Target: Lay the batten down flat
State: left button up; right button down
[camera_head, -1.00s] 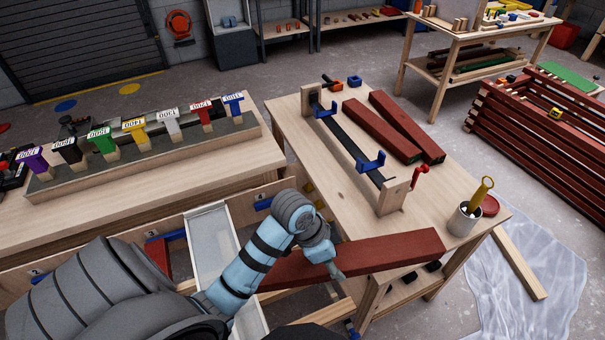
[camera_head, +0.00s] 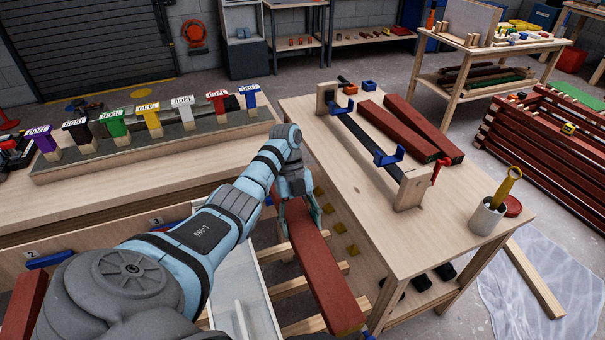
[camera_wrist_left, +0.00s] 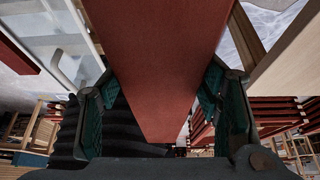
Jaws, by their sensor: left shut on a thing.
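My left gripper (camera_head: 299,206) is shut on a dark red batten (camera_head: 322,272) near its far end. In the head view the batten runs from the gripper down towards the bottom of the picture, left of the wooden bench (camera_head: 440,215), over an open area with pale rails. I cannot tell whether it touches anything there. In the left wrist view the batten (camera_wrist_left: 165,60) lies between the two fingers of my gripper (camera_wrist_left: 160,112), with its end near the palm. My right gripper is not in view.
Two red battens (camera_head: 388,132) (camera_head: 418,122) lie on the bench beside a clamp jig (camera_head: 365,148). A cup with a yellow-handled tool (camera_head: 488,217) stands at the bench's right. Coloured numbered stands (camera_head: 150,118) line the left bench.

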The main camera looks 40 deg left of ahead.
pick_arm(q)
notch_tip(320, 180, down, 17)
jog(key=b, duration=1.2)
jog(key=shift+w+f+b, duration=0.15)
jog(key=shift+f+b, duration=0.05)
jog(key=shift+b, duration=0.1)
jog(key=o, duration=1.3)
jog(key=shift+o, duration=0.4)
jog(key=shift+r, duration=0.1)
jog(key=v, duration=1.2)
